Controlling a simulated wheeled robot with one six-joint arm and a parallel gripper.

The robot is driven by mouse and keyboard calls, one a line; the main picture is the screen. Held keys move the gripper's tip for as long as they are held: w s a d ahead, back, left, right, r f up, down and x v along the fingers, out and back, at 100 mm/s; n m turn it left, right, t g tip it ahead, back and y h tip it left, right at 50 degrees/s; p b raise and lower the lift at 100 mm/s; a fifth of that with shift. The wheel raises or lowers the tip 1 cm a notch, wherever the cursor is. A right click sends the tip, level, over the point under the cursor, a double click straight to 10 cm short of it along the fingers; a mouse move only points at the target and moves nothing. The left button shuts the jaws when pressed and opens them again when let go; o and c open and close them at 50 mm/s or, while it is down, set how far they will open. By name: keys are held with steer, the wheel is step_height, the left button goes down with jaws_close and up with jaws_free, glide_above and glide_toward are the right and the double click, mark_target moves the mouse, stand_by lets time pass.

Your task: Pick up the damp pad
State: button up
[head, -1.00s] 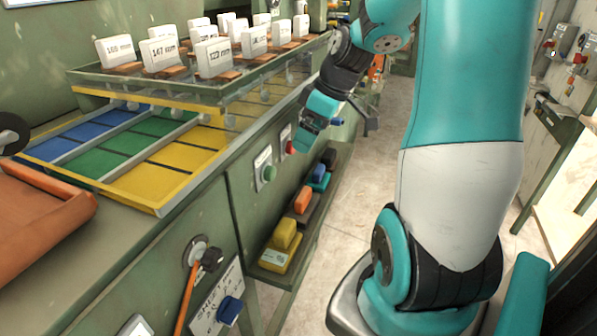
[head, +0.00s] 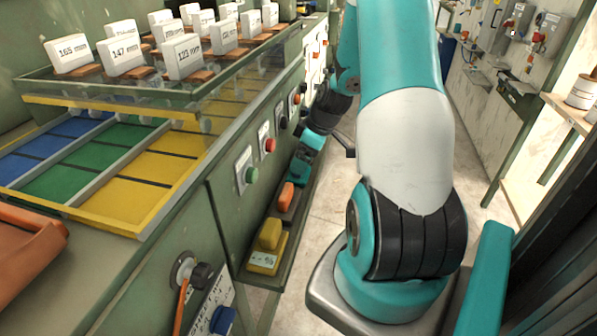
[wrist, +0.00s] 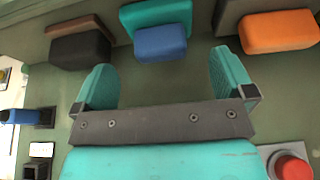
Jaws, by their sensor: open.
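Several sponge-like pads sit on holders along a low shelf under the machine's front. No readable label shows me which one is the damp pad. In the wrist view a blue pad (wrist: 160,44) on a teal holder (wrist: 150,14) lies ahead, between the lines of my fingers. A black pad (wrist: 80,48) is to its left and an orange pad (wrist: 278,31) to its right. My gripper (wrist: 162,62) is open and empty, with the blue pad just beyond its fingertips. In the head view my gripper (head: 303,165) is over the shelf, hiding the blue and black pads.
A yellow pad (head: 270,234) is at the near end of the shelf. A red button (wrist: 292,168) and a green button (head: 251,175) stick out of the panel beside the shelf. A tray of white numbered blocks (head: 185,57) stands above. The floor aisle is clear.

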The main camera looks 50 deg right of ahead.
steer(key=shift+p+x, duration=0.7)
steer(key=shift+x, duration=2)
steer(key=shift+w+a+r, duration=0.1)
steer(key=shift+w, duration=0.1)
steer(key=c, duration=0.8)
